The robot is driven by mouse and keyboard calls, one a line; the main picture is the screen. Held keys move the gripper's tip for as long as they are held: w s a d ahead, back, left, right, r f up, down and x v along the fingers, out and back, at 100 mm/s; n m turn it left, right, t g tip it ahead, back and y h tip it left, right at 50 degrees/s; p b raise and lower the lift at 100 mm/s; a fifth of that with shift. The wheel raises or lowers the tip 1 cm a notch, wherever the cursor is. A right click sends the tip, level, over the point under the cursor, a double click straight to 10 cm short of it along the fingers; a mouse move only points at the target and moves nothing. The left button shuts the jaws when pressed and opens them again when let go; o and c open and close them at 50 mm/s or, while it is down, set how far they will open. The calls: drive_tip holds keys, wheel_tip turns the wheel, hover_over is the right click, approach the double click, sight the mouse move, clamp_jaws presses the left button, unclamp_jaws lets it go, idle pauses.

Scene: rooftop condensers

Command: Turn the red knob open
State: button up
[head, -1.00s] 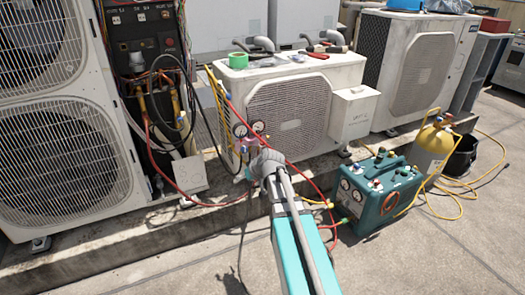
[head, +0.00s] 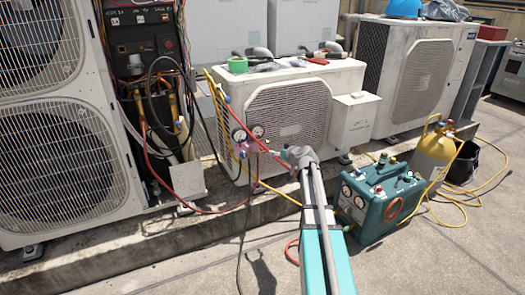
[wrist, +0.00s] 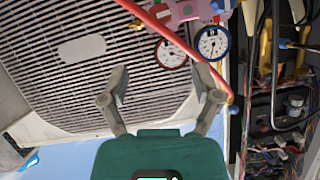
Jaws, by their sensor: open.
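The pink gauge manifold (head: 250,147) hangs in front of the middle condenser, with two round gauges above it. In the wrist view the manifold (wrist: 185,10) is cut by the top edge, with a red-rimmed gauge (wrist: 172,53) and a blue-rimmed gauge (wrist: 212,43).
The middle condenser (head: 345,80) stands behind, with tape and tools on top. An open electrical panel (head: 130,45) with hanging cables is at left. A teal recovery machine (head: 377,205) and a yellow cylinder (head: 435,145) stand at right. Hoses cross the concrete; the foreground is mostly clear.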

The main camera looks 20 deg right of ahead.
sight(265, 149)
drive_tip(key=shift+w+f, duration=0.1)
drive_tip(key=shift+w, duration=0.05)
drive_tip(key=b+x, duration=0.5)
drive_tip(key=x, duration=0.8)
drive_tip(key=shift+w+a+f, duration=0.1)
drive_tip(key=shift+w, duration=0.1)
clamp_jaws()
